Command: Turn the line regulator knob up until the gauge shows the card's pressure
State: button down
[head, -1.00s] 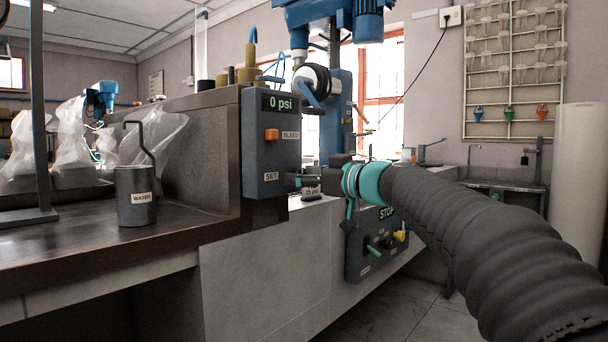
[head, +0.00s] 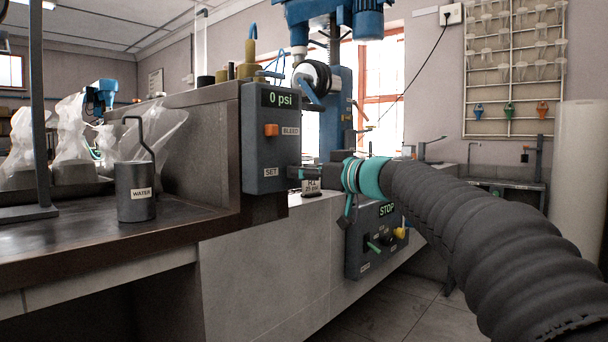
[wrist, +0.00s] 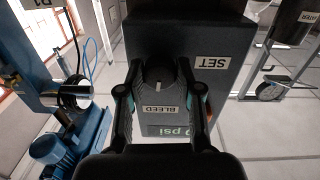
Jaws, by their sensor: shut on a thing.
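The regulator box (head: 270,172) is dark blue-grey, and its gauge display (head: 279,100) reads 0 psi. An orange part sits by the BLEED label, and a SET label is below. The knob is hidden in the head view. The card (head: 311,186), partly covered by my gripper, seems to read R1 with 25 psi below, in small print.
A WATER can (head: 135,195) stands on the dark bench at left. Blue machinery (head: 340,110) rises behind the box. Floor shows at lower right.

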jog(key=shift+r+m+g+y+p, duration=0.25)
jog(key=shift+m+p, duration=2.4)
jog(key=shift+m, duration=5.1)
jog(key=shift+f+m+g+y+p, duration=0.25)
jog(key=shift+m+p, duration=2.4)
jog(key=shift+m, duration=5.1)
jog(key=c, duration=0.8)
grip_release()
jog(key=shift+o, duration=0.2)
